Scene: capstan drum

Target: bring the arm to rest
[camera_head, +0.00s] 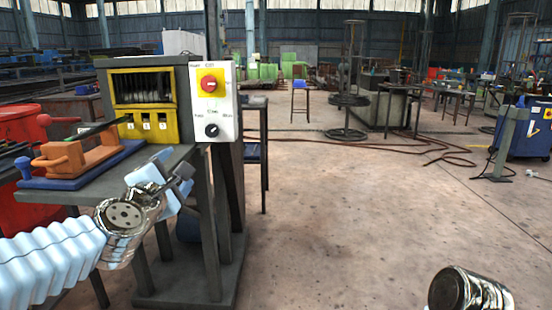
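My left arm comes in from the lower left in a pale blue ribbed sleeve with a shiny metal wrist. My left gripper (182,176) is by the front right edge of the grey work table (60,196), below the control box. Its fingertips are small and overlap in view, so I cannot tell whether it is open or shut. Nothing clearly shows in it. Of my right arm only a shiny metal part shows at the bottom right edge; its gripper is out of view.
A yellow-fronted machine (145,127) and a white control box (213,103) with a red knob stand on the table. An orange clamp (75,155) sits on a blue plate (95,172). Red bins are at left. Open floor (330,220) lies right; hoses (440,150) cross it farther back.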

